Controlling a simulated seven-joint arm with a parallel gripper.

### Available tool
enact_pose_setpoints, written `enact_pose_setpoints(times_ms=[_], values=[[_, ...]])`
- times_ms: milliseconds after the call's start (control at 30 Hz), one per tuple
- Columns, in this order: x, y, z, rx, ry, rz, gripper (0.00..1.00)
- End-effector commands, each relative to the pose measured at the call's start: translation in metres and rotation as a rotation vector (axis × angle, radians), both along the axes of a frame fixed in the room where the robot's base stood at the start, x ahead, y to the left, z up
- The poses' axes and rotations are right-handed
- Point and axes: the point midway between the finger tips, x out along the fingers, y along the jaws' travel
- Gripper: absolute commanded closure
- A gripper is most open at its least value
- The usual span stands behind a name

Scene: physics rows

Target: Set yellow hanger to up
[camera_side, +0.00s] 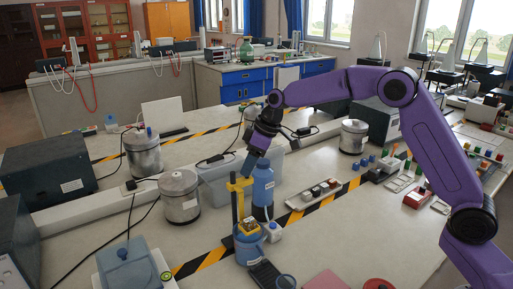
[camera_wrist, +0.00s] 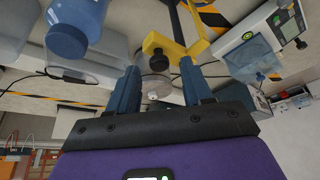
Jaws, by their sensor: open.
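The yellow hanger (camera_side: 239,186) is a crossbar clamped on an upright rod of a small stand, in the front middle of the side view. In the wrist view the yellow hanger (camera_wrist: 178,47) lies just beyond my fingertips, with a dark knob on it. My gripper (camera_side: 249,166) points down just above the hanger in the side view. In the wrist view my gripper (camera_wrist: 160,72) has its two blue fingers spread wide, with nothing held between them. I cannot tell whether a finger touches the hanger.
A blue bottle (camera_side: 263,190) stands close to the right of the hanger. A beaker with blue contents (camera_side: 248,243) is below it. A translucent bin (camera_side: 218,180) is behind. A dark phone-like device (camera_side: 270,275) lies in front. Metal canisters (camera_side: 179,196) stand left.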

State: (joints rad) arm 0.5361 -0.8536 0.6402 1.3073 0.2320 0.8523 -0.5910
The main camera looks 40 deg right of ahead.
Motion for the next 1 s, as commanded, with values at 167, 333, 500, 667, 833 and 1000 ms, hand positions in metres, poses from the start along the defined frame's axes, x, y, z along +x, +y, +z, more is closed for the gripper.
enact_pose_setpoints(times_ms=[167, 333, 500, 667, 833, 1000], values=[[-0.006, -0.006, 0.021, 0.001, -0.004, 0.0, 0.5], [-0.015, -0.015, 0.054, 0.001, -0.005, 0.0, 0.5], [-0.025, -0.025, 0.087, 0.001, -0.006, 0.0, 0.5], [-0.034, -0.034, 0.118, 0.001, -0.006, -0.002, 0.5], [-0.041, -0.042, 0.143, 0.001, -0.005, 0.0, 0.5], [-0.045, -0.046, 0.156, 0.0, -0.003, -0.001, 0.5]])
